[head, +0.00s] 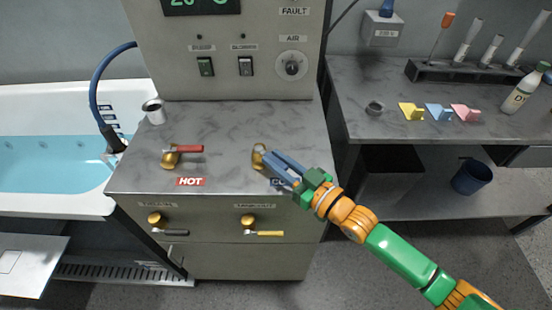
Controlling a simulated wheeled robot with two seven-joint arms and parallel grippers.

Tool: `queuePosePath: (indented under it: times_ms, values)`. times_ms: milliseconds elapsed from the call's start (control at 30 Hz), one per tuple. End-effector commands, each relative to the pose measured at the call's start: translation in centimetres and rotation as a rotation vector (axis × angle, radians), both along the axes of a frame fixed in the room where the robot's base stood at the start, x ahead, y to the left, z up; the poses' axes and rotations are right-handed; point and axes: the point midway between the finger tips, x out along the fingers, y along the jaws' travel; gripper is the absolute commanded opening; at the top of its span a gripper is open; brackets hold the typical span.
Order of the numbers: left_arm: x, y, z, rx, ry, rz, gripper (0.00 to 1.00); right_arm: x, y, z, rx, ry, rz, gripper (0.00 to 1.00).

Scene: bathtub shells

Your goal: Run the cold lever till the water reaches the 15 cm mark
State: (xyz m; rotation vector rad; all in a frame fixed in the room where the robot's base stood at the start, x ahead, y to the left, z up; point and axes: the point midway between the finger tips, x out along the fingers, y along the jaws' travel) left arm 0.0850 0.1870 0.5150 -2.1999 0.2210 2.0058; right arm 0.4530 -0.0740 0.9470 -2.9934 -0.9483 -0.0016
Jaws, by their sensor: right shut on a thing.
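The cold lever (259,157) has a brass base on the grey counter, right of the hot lever. My right gripper (275,162) is shut on its handle, which the fingers largely hide. The blue COLD label (276,182) is partly covered by my gripper. The hot lever (170,157) has a red handle pointing right, with a red HOT label (190,182) below. The white bathtub (72,94) at the left holds pale blue water (48,163). Dark marks (110,118) show on its inner wall near the hose; their numbers are too small to read. My left gripper is not in view.
A blue hose (97,88) runs into the tub's right end. A metal cup (154,111) stands at the counter's back left. Two more brass levers, one black-handled (170,231) and one yellow-handled (269,233), are on the front panel. The right bench (385,130) holds bottles and coloured pieces.

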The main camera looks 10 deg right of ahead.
Motion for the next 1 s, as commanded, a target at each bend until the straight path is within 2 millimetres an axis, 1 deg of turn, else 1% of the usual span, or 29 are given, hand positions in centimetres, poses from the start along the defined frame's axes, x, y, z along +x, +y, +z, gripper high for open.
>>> queuePosePath:
  times_ms: [433,467,500,567,867,933,1000]
  values:
    - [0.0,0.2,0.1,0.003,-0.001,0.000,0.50,0.0,-0.1,-0.1,-0.002,0.001,-0.002,0.00]
    - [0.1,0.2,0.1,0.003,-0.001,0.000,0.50,0.0,-0.1,-0.1,-0.002,0.001,-0.002,0.28]
    - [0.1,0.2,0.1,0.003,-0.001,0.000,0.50,0.0,-0.1,-0.1,-0.002,0.001,-0.002,0.38]
    - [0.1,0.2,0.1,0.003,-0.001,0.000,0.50,0.0,-0.1,0.0,-0.002,0.001,-0.002,0.55]
    - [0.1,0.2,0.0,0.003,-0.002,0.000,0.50,-0.1,-0.2,0.0,-0.001,0.000,-0.001,0.55]
    - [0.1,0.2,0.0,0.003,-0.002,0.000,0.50,-0.5,-0.5,-0.1,-0.001,0.002,-0.003,0.55]
    - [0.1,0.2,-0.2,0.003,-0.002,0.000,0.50,-1.4,-1.2,-0.2,-0.002,0.003,-0.002,0.55]
